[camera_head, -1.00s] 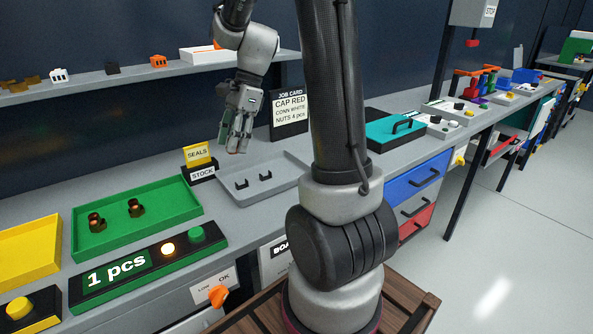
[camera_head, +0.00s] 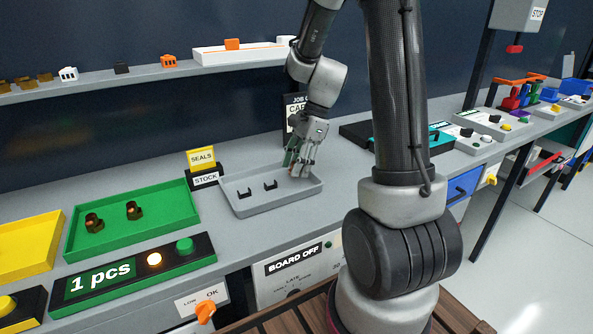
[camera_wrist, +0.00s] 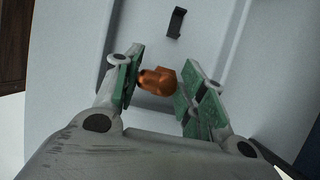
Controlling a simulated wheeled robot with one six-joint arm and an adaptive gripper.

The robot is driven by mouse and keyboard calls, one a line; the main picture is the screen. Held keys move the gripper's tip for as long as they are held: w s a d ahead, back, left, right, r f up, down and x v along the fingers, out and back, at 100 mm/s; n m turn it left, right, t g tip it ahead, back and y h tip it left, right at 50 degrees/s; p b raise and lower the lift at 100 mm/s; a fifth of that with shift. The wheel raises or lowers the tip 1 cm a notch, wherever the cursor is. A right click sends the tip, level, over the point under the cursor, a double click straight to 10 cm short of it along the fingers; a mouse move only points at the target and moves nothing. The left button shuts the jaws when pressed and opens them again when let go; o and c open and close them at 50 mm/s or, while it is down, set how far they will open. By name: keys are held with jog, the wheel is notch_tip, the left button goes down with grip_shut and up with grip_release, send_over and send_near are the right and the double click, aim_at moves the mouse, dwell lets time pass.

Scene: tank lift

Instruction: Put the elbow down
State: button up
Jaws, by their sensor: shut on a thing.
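In the wrist view a copper-coloured elbow (camera_wrist: 157,82) is between the green-padded fingers of my gripper (camera_wrist: 160,86), which is shut on it. Below it shows the pale grey surface of the tray, with one black clip beyond. In the head view my gripper (camera_head: 299,170) points down at the right end of the shallow grey tray (camera_head: 250,209). The elbow cannot be made out there. Whether it touches the tray floor, I cannot tell.
Two black clips (camera_head: 270,185) stand in the tray's left and middle part. A green tray (camera_head: 165,221) with two brown fittings lies to the left. SEALS and STOCK signs (camera_head: 203,168) stand behind the grey tray. A job card (camera_head: 292,112) is behind my gripper.

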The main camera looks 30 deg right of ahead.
jog(key=shift+f, duration=1)
jog(key=o, duration=1)
jog(key=shift+f, duration=0.1)
jog(key=v, duration=1.2)
jog(key=shift+s+a+r+n+t+h, duration=0.65)
jog(key=shift+s+r+n, duration=0.5)
jog(key=shift+s+n, duration=1.95)
jog(key=shift+s+a+r+n+t+h, duration=0.5)
jog(key=shift+s+r+n+t+h, duration=0.5)
jog(key=shift+s+n, duration=2.15)
jog(key=shift+s+a+r+n+t+h, duration=0.6)
jog(key=shift+s+r+n, duration=0.65)
jog(key=shift+s+n, duration=1.85)
jog(key=shift+s+m, duration=0.3)
jog(key=shift+m, duration=0.05)
